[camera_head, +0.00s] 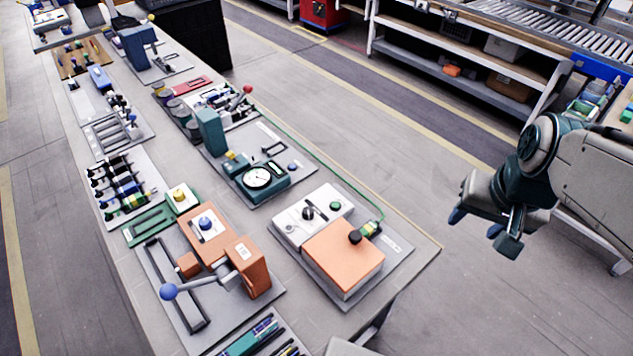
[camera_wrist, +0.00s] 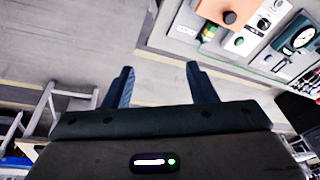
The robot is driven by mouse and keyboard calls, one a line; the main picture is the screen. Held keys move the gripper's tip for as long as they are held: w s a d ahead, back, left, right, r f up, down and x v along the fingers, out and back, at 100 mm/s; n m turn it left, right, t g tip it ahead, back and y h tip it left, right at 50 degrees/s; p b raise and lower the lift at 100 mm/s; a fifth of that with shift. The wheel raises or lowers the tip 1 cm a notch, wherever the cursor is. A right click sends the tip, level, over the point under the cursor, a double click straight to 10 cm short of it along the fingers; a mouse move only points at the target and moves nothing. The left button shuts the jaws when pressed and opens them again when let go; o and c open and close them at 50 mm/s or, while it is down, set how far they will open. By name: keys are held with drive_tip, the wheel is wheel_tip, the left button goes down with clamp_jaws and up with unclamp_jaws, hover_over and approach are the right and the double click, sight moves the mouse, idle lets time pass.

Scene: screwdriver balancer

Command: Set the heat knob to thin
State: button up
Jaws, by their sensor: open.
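The heat knob seems to be the black knob (camera_head: 308,212) on a white panel (camera_head: 291,228) behind an orange-lidded box (camera_head: 345,255). Its pointer and any setting labels are too small to read. A green button (camera_head: 335,206) sits to its right on the same panel. The knob also shows small in the wrist view (camera_wrist: 263,23), at the upper right. My gripper (camera_head: 476,222) is off the table's right side, over the floor, well away from the knob. Its two fingers are apart and empty, also in the wrist view (camera_wrist: 162,85).
The orange lid carries a black round handle (camera_head: 355,237). Left of this unit stands an orange lever press (camera_head: 253,267) with a blue ball handle. Behind is a green dial gauge stand (camera_head: 258,178). Floor is free between the table and the shelving (camera_head: 450,55).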

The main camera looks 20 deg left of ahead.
drive_tip(key=w+a+g+p, duration=0.1)
drive_tip(key=w+a+p, duration=0.1)
drive_tip(key=w+a, duration=0.6)
drive_tip(key=g+p, duration=0.2)
drive_tip(key=p, duration=0.1)
hover_over(308, 211)
wheel_tip(308, 211, down, 13)
wheel_tip(308, 211, down, 14)
drive_tip(key=b, duration=0.7)
drive_tip(key=shift+r, duration=0.25)
drive_tip(key=c, duration=1)
